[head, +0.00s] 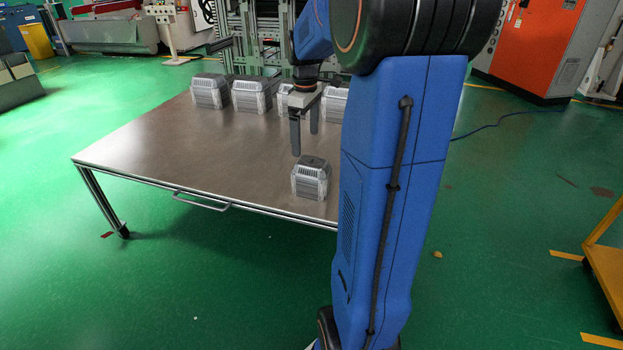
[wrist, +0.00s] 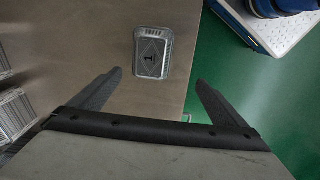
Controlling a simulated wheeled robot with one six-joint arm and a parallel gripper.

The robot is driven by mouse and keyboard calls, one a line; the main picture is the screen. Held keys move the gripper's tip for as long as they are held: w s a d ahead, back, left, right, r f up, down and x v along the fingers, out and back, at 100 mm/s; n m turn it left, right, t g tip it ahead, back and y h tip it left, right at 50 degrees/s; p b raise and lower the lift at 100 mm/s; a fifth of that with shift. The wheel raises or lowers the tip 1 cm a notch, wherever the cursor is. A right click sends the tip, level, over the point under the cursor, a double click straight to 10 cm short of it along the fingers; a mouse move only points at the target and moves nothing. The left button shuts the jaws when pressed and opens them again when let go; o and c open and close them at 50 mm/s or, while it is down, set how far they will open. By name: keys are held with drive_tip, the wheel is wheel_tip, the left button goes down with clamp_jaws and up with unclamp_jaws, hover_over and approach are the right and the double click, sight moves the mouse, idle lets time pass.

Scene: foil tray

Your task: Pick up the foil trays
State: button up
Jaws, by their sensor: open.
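A single foil tray stack (head: 311,179), silver with a dark top, stands near the front edge of the brown table. In the wrist view this foil tray (wrist: 152,52) lies ahead of the fingertips, roughly centred between them. More foil trays stand in a row at the back of the table, among them a left one (head: 210,92) and one beside it (head: 252,95); others are partly hidden behind my gripper. My gripper (head: 305,148) is open and empty, pointing down above the table behind the single tray. The wrist view shows its spread fingers (wrist: 158,82) apart from the tray.
The table (head: 150,145) has a metal edge and a front handle (head: 203,201). Its left and middle surface is clear. A metal frame stands behind the row. Green floor (head: 180,270) surrounds the table; a yellow cart (head: 606,255) stands at right.

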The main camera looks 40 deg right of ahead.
sight(311, 160)
drive_tip(key=shift+w+d+f, duration=0.2)
drive_tip(key=shift+d+f, duration=0.05)
drive_tip(key=shift+d, duration=0.4)
drive_tip(key=shift+w+d+f, duration=0.2)
drive_tip(key=shift+d, duration=0.4)
drive_tip(key=shift+d+f, duration=0.15)
drive_tip(key=shift+f, duration=0.05)
wheel_tip(311, 160, down, 11)
drive_tip(key=shift+f, duration=0.2)
drive_tip(key=shift+s+f, duration=0.15)
drive_tip(key=shift+f, duration=1.3)
drive_tip(key=shift+s+f, duration=0.15)
drive_tip(key=shift+f, duration=1.25)
drive_tip(key=c, duration=1.3)
